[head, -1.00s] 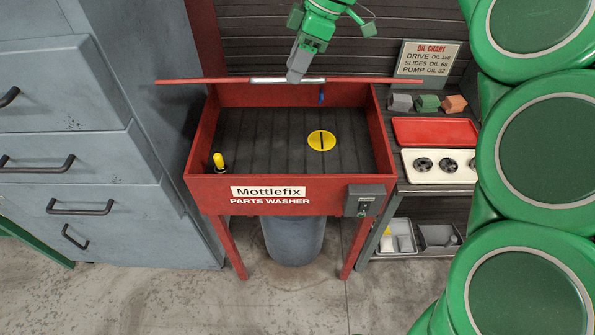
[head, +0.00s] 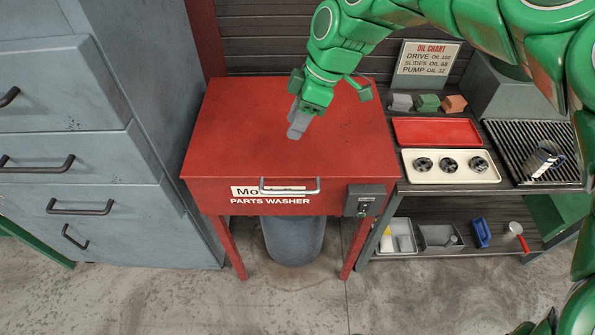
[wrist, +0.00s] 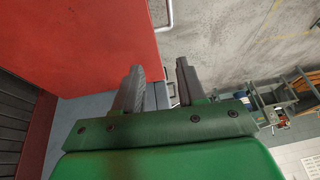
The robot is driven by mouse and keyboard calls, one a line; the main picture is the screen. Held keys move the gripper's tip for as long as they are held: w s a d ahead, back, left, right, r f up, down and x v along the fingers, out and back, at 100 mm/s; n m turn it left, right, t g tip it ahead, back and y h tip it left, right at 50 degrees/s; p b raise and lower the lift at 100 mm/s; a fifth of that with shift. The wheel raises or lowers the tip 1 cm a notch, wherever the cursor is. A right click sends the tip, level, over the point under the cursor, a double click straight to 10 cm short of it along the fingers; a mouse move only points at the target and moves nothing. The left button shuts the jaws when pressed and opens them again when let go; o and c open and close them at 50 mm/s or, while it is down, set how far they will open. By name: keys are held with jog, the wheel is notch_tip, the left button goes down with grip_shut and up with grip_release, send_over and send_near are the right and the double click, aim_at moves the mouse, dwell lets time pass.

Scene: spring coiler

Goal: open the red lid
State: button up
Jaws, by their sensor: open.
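The red lid (head: 235,125) lies shut over the top of the parts washer (head: 215,200). Its silver bar handle (head: 290,191) runs along the front edge, partly in front of the washer's label. My gripper (head: 298,122) is over the middle of the lid, behind the handle; I cannot tell its height above the lid. In the wrist view my gripper's jaws (wrist: 159,68) are apart with nothing between them. The lid (wrist: 80,40) fills the upper left there, and part of the handle (wrist: 162,14) shows at the top. The basin inside is hidden.
Grey drawers (head: 75,150) stand close on the left. An oil chart (head: 428,62) stands behind. The floor (head: 200,300) in front is clear.

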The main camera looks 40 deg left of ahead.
jog(key=shift+s+d+f, duration=0.7)
jog(key=shift+f, duration=1.6)
jog(key=t, duration=0.1)
send_over(298, 190)
jog(key=shift+y, duration=0.4)
notch_tip(298, 190, down, 7)
jog(key=shift+f, duration=0.5)
